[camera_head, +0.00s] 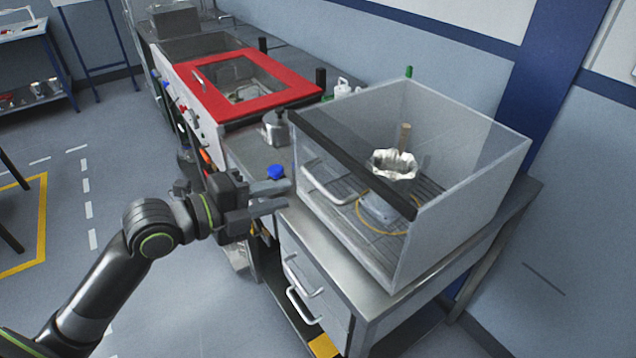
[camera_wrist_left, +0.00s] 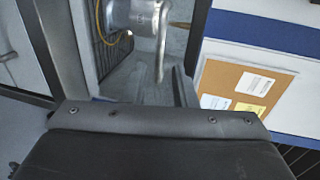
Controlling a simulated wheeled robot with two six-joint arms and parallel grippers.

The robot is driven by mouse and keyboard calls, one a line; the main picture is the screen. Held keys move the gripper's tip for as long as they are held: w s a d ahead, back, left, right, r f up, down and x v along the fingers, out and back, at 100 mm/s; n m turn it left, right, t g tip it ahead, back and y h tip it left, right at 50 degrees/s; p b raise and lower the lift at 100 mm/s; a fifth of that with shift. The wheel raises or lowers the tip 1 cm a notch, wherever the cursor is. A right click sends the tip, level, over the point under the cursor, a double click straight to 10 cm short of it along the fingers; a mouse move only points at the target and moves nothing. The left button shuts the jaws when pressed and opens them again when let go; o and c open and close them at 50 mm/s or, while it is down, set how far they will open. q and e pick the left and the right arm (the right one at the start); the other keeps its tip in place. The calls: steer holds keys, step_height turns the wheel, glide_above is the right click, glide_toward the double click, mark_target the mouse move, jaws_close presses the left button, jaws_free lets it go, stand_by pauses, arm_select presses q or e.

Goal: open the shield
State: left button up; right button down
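The shield (camera_head: 352,160) is a clear box-like cover on the metal bench, with a black bar along its upper front edge. It appears closed. A pale bar handle (camera_head: 326,188) is on its front face. My left gripper (camera_head: 278,197) is in front of the shield, to the left of the handle and apart from it, with its fingers pointing toward it. The fingers look spread, with nothing between them. In the left wrist view the fingers (camera_wrist_left: 168,92) show below a light curved bar, likely the handle (camera_wrist_left: 161,58). My right gripper is not in view.
A red-framed machine lid (camera_head: 293,97), a metal container (camera_head: 276,128) and a blue-capped item (camera_head: 275,172) stand to the left. Drawers with handles (camera_head: 303,306) sit below the bench.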

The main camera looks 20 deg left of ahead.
mark_target(316, 185)
arm_select(q)
steer(key=shift+p+x, duration=0.85)
steer(key=shift+x, duration=3.7)
steer(key=shift+c, duration=0.5)
jaws_close()
